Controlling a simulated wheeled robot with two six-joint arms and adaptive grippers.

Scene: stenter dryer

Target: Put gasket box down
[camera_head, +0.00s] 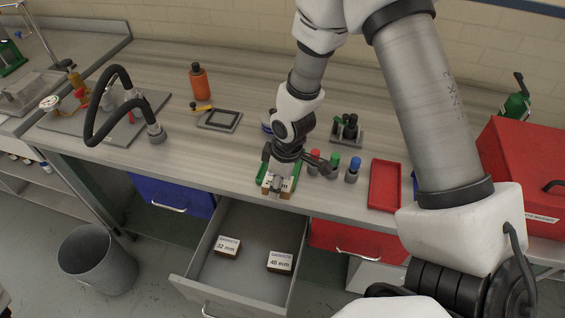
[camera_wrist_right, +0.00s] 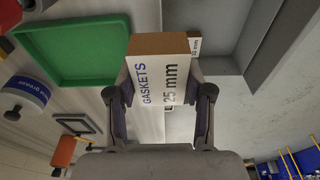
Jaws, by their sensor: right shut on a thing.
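My right gripper (camera_head: 275,188) is shut on a gasket box (camera_head: 278,184) at the bench's front edge, by a green tray (camera_head: 263,170) mostly hidden behind the gripper. In the wrist view, the box (camera_wrist_right: 165,85) is brown with a white label reading "GASKETS 25 mm". Both fingers of the gripper (camera_wrist_right: 165,100) press its sides. The green tray (camera_wrist_right: 75,50) shows empty beside the box there. Below the bench, an open grey drawer (camera_head: 252,240) holds a 32 mm box (camera_head: 228,247) and a 40 mm box (camera_head: 280,262). My left gripper is not in view.
Red, green and blue-capped bottles (camera_head: 333,164) stand close right of the gripper, beside a red tray (camera_head: 385,186). A black square frame (camera_head: 220,119) and an orange bottle (camera_head: 200,82) stand left. A bin (camera_head: 96,260) is on the floor. The drawer has bare floor around its boxes.

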